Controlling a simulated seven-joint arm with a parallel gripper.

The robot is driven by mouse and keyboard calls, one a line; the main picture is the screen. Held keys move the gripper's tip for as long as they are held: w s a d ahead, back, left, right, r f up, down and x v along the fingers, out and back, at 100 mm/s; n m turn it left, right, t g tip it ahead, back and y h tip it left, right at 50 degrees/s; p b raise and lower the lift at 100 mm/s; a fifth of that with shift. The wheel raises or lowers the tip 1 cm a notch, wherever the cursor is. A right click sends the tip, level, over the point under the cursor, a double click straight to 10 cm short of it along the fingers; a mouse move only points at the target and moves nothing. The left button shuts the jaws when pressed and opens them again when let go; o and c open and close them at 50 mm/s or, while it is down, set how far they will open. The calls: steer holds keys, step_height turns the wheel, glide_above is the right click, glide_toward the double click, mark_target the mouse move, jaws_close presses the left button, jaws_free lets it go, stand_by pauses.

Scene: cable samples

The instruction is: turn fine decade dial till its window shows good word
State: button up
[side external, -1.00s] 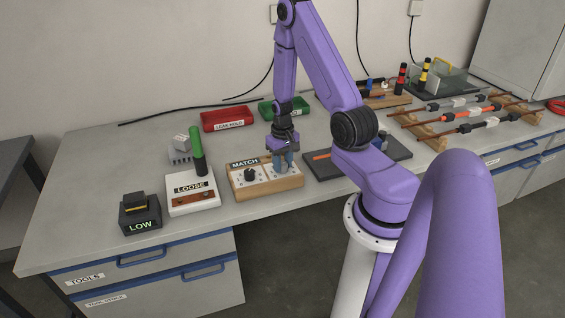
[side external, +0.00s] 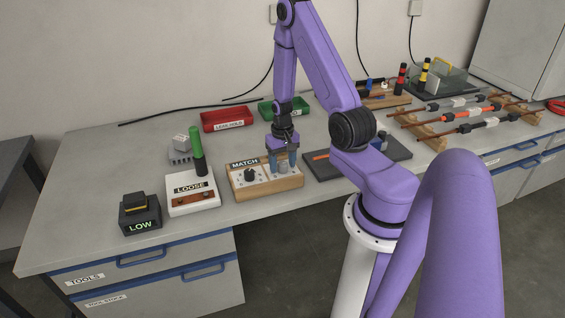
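The wooden dial box (side external: 266,184) stands near the bench's front edge. Its window (side external: 244,163) reads MATCH. A black knob (side external: 250,174) sits on the left of its pale top panel. A grey knob (side external: 283,168) sits on the right. I cannot read which one is marked as the fine decade dial. My gripper (side external: 283,166) points down at the grey knob, its blue fingers apart with one to each side of it. The knob shows between the fingertips, and the gripper looks open. The knob's markings are too small to read.
To the left stand a white unit (side external: 193,202) reading LOOSE with an upright green-handled tool (side external: 198,150), and a black unit (side external: 140,214) reading LOW. Red (side external: 228,119) and green (side external: 281,107) trays lie behind. A dark slab (side external: 335,169) lies close on the right.

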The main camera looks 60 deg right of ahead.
mark_target(282, 163)
step_height(282, 163, up, 17)
steer(key=shift+r, duration=0.2)
stand_by(0.7)
steer(key=s+a+r+n, duration=0.1)
steer(key=a+r+n, duration=0.2)
steer(key=a+n, duration=1.15)
steer(key=s+a+r+n, duration=0.2)
steer(key=s+a+n, duration=0.3)
steer(key=s+a, duration=0.9)
steer(key=shift+s+n, duration=0.35)
steer(key=shift+s, duration=0.8)
stand_by(0.6)
